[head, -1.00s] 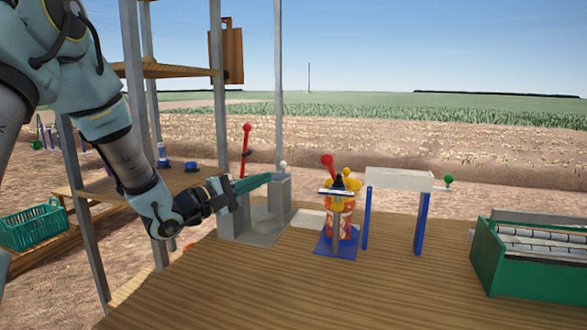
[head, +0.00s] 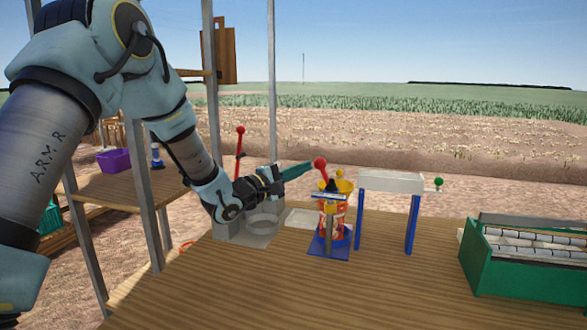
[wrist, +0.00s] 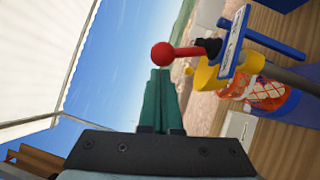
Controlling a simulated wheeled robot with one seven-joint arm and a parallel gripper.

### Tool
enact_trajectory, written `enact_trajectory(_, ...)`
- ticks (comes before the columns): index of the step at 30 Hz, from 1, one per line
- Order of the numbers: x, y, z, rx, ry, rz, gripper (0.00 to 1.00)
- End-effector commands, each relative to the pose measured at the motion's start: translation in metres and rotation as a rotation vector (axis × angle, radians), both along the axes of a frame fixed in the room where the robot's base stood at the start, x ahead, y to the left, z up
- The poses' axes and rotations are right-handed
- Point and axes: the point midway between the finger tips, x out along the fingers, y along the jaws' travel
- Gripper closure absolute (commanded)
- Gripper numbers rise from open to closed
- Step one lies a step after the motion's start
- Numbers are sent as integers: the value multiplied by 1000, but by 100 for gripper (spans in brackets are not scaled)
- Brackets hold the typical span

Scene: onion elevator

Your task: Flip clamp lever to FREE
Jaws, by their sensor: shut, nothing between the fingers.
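The clamp lever has a red ball knob (head: 320,163) and stands on a yellow clamp (head: 341,186) with a dark hub. In the wrist view its red knob (wrist: 162,54) lies just past my fingertips, with its arm running right to the black hub (wrist: 208,46). A small plate (wrist: 233,42) is by the hub; its lettering is unreadable. My gripper (head: 311,165) has green fingers, shut and empty, pointing at the knob from the left. Its fingertips (wrist: 160,74) are at or very near the knob; I cannot tell whether they touch. An orange net bag (wrist: 266,92) hangs below the clamp.
A white-topped stand on blue legs (head: 391,182) with a green knob (head: 438,182) is right of the clamp. A green crate (head: 485,263) is at the far right. Another red-knobbed lever (head: 240,131) stands behind my arm. The table's front (head: 330,290) is clear.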

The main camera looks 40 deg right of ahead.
Motion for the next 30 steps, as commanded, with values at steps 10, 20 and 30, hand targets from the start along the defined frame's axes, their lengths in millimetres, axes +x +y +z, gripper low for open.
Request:
enact_trajectory(10,0,0,0,1,-2,0,100)
enact_trajectory(20,-3,-2,5,31,-48,0,100)
enact_trajectory(30,-8,-5,12,70,-111,-1,100)
